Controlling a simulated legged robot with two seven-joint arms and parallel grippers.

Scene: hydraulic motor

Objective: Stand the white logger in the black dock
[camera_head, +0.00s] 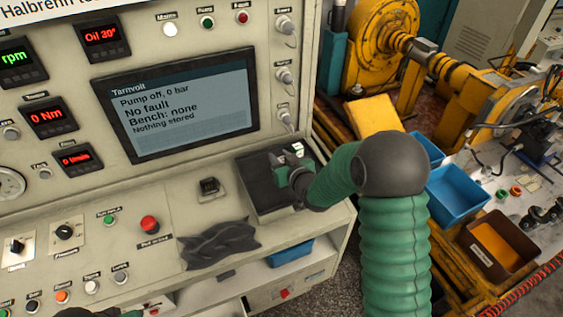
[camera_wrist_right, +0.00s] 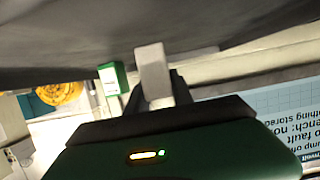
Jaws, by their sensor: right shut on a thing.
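My right gripper (camera_head: 281,172) is low over a black box-like tray (camera_head: 262,198) at the right end of the console. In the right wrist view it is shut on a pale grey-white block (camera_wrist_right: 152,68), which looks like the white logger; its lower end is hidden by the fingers. A dark surface fills the top of that view, close to the block. A small black fitting (camera_head: 209,186) sits on a pale plate left of the tray; whether this or the tray is the dock is unclear. My left gripper (camera_head: 92,313) only partly shows at the bottom edge.
A small green-and-white box (camera_wrist_right: 112,78) shows beside the held block. A crumpled dark cloth (camera_head: 220,243) lies in front of the tray. A red stop button (camera_head: 149,224) and several knobs line the console. The screen (camera_head: 180,105) rises behind. Blue bins (camera_head: 458,194) stand right.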

